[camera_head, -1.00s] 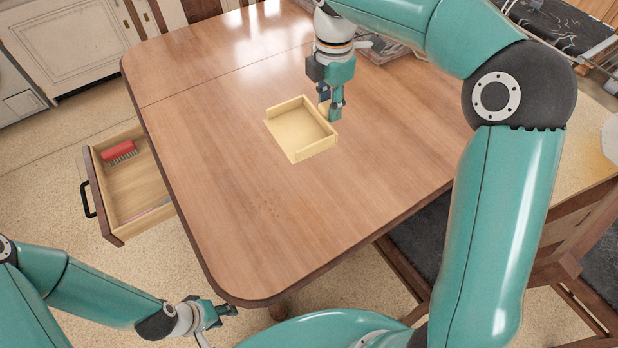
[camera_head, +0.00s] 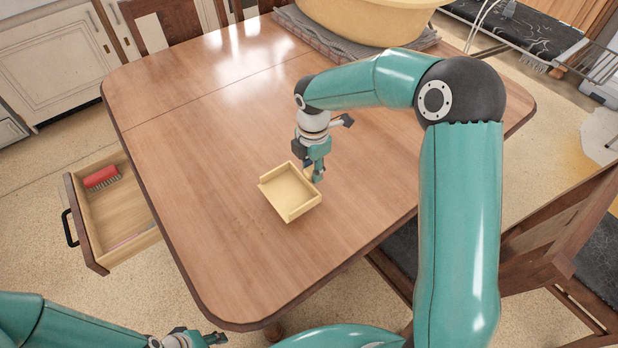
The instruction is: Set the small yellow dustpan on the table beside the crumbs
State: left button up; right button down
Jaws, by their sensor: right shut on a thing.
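The small yellow dustpan (camera_head: 284,193) is a shallow square tray with low walls, over the middle of the table (camera_head: 190,165). My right gripper (camera_head: 316,177) is shut on its far right side; the fingers hide part of that edge. I cannot tell whether the pan touches the wood or hangs just above it. Faint dark specks, perhaps the crumbs (camera_head: 248,226), show on the wood to the left of and nearer than the pan. My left gripper (camera_head: 213,339) is low at the bottom edge, off the table and away from the pan; its jaws are too small to read.
An open drawer (camera_head: 82,218) with a red brush (camera_head: 102,177) juts out at the table's left. A large yellow tub (camera_head: 340,22) stands on a grey cloth (camera_head: 300,32) at the back. A wooden chair (camera_head: 560,235) is at the right. The table's near end is clear.

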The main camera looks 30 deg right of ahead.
jog(key=shift+f, duration=1.75)
jog(key=shift+f, duration=0.1)
jog(key=c, duration=0.9)
grip_release()
notch_tip(320, 180, up, 12)
jog(key=shift+r, duration=0.15)
